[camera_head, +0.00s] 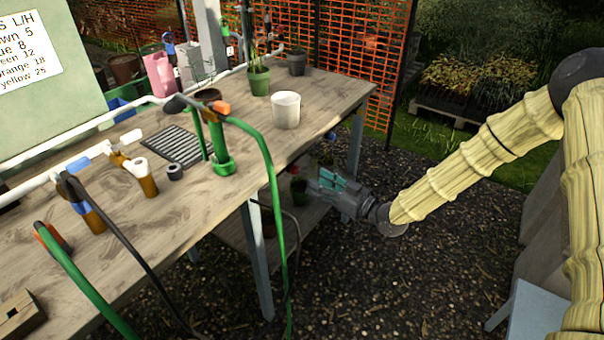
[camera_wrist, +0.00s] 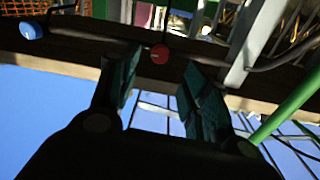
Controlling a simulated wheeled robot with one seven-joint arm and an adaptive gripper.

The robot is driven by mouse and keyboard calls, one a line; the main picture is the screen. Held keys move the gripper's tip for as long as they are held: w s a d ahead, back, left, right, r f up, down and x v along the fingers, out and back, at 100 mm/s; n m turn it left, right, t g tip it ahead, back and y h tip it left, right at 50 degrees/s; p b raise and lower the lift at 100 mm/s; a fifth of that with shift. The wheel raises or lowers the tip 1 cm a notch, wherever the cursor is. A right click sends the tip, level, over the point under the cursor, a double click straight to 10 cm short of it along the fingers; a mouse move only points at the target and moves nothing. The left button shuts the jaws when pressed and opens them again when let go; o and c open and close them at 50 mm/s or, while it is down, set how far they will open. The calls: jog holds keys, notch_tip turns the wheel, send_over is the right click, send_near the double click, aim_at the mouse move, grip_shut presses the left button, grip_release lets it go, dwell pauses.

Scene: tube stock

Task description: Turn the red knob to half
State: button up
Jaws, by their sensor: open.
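The red knob (camera_wrist: 159,53) shows in the wrist view as a small round red end, on a dark stem under a brown wooden edge. My gripper (camera_wrist: 162,60) is open, with its two teal-padded fingers spread on either side of the knob's place in the picture. The knob appears beyond the fingertips; I cannot tell the exact gap, and no contact shows. In the head view my gripper (camera_head: 318,184) is low beside the workbench, below the top's right edge.
The wooden workbench (camera_head: 225,190) holds a white pot (camera_head: 286,110), a green pot (camera_head: 258,82) and hose fittings. A green hose (camera_head: 272,170) hangs over its front edge near my gripper. A bench leg (camera_head: 257,260) stands close by. A blue knob (camera_wrist: 31,30) is left in the wrist view.

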aim_at(297, 171)
jog(key=shift+x, duration=3.5)
jog(key=c, duration=1)
